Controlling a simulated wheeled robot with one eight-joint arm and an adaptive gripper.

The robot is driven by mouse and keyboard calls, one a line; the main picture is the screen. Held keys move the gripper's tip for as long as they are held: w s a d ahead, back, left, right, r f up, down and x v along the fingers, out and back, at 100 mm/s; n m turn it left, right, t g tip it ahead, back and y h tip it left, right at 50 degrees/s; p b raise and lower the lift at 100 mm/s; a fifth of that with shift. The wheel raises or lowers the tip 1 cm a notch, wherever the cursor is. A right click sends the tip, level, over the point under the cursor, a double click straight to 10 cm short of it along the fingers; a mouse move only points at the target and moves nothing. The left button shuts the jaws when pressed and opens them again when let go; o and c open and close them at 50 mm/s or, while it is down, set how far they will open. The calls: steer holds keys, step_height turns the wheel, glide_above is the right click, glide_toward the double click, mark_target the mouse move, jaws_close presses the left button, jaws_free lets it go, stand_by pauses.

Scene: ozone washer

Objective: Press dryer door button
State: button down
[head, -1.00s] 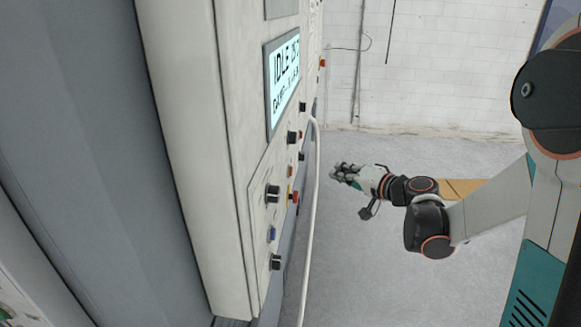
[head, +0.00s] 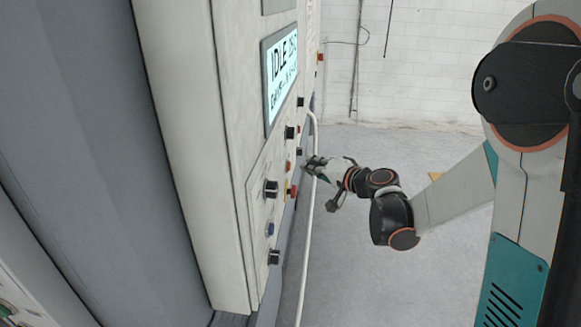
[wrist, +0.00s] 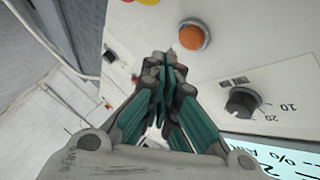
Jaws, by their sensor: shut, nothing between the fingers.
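The control panel (head: 250,215) stands at the left in the head view, with several knobs and coloured buttons. My gripper (head: 308,165) is shut and empty, close to the panel's face. In the wrist view, the shut fingertips of my gripper (wrist: 165,60) are just beside and below a round orange button (wrist: 192,35). Whether they touch the panel cannot be told. A small orange button (head: 289,167) also shows near the gripper in the head view. A blue button (head: 270,229) is lower on the panel. No label marks which button is the dryer door's.
A black dial (wrist: 243,102) is right of the fingers in the wrist view, above a lit display (wrist: 270,154). A red and yellow button (head: 291,192) sits near the gripper. The floor to the right is open.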

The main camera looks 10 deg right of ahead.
steer(key=shift+w+a, duration=0.2)
steer(key=shift+a, duration=0.45)
steer(key=shift+a, duration=0.15)
stand_by(0.9)
steer(key=shift+w+a, duration=0.1)
steer(key=shift+a, duration=0.15)
steer(key=shift+w+a+b, duration=0.15)
steer(key=shift+a+b, duration=0.25)
steer(key=shift+a, duration=0.05)
stand_by(0.8)
stand_by(0.4)
steer(key=shift+s+d, duration=0.3)
steer(key=shift+d, duration=0.55)
steer(key=d, duration=0.1)
steer(key=s+d, duration=0.1)
steer(key=d, duration=0.1)
steer(key=d+b, duration=0.1)
steer(key=shift+s+d, duration=0.25)
steer(key=shift+d, duration=0.15)
